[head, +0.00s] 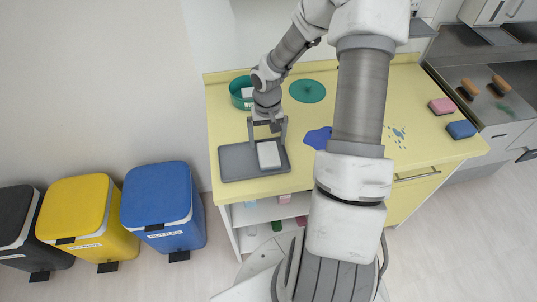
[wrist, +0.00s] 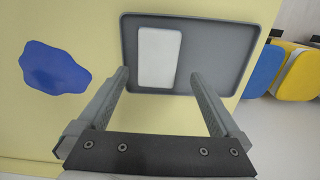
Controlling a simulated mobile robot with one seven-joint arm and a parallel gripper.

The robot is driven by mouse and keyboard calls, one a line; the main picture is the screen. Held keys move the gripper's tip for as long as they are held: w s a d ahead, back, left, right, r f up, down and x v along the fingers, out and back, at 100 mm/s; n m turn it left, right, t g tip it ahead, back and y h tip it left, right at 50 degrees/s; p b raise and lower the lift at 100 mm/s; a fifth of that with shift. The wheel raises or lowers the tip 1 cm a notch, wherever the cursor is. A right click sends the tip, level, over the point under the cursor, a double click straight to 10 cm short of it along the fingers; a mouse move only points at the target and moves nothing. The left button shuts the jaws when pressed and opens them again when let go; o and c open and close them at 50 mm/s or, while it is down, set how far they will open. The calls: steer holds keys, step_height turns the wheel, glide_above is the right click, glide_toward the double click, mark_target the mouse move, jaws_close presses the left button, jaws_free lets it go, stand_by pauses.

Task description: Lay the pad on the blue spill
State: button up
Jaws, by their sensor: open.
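The white pad (head: 268,155) lies flat on the grey tray (head: 236,162) at the left front of the yellow worktop. In the wrist view the pad (wrist: 159,57) is in the left half of the tray (wrist: 225,60). The blue spill (head: 318,137) lies on the worktop right of the tray, partly hidden by my arm in the head view. The whole spill (wrist: 54,68) shows at the left in the wrist view. My gripper (head: 268,138) is open and empty, above the tray near the pad. Its two fingers (wrist: 160,78) point toward the tray.
A teal bowl (head: 242,92) with something white inside stands behind the gripper, beside a green spill (head: 307,91). Light blue drops (head: 397,134) mark the right side. Pink (head: 442,106) and blue (head: 461,130) sponges lie at the right edge. Bins (head: 162,195) stand at left.

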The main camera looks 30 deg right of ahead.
mark_target(269, 153)
steer(key=shift+d+f+p, duration=0.2)
steer(key=shift+f+p, duration=0.1)
steer(key=shift+f, duration=2.75)
steer(key=c, duration=1.3)
steer(key=shift+o, duration=0.2)
steer(key=shift+r, duration=0.15)
